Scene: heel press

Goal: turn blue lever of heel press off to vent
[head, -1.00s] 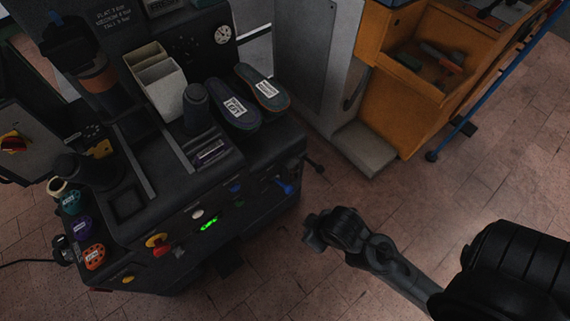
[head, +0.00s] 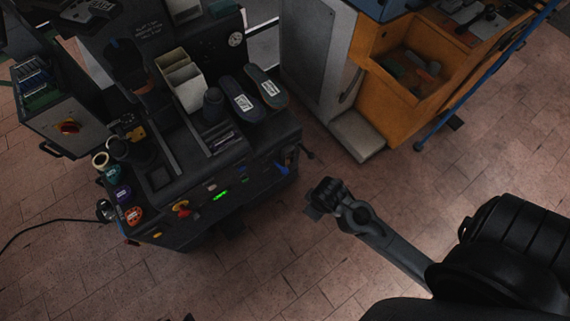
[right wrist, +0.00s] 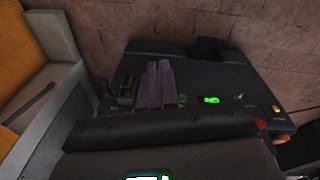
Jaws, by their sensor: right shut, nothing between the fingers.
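The heel press (head: 215,160) is a dark machine at the left of the head view. Its blue lever (head: 284,168) is small and sits at the right end of the front panel. How far the lever is turned is too small to tell. My right gripper (head: 314,208) is shut and empty, in the air to the right of and in front of the lever, apart from it. In the right wrist view the shut fingers (right wrist: 160,84) point toward the press panel with its green display (right wrist: 210,99). I cannot make out the blue lever there. My left gripper is not in view.
Two shoe soles (head: 238,100) lie on top. An orange cabinet (head: 385,110) stands at the right. The tiled floor (head: 270,275) in front is clear.

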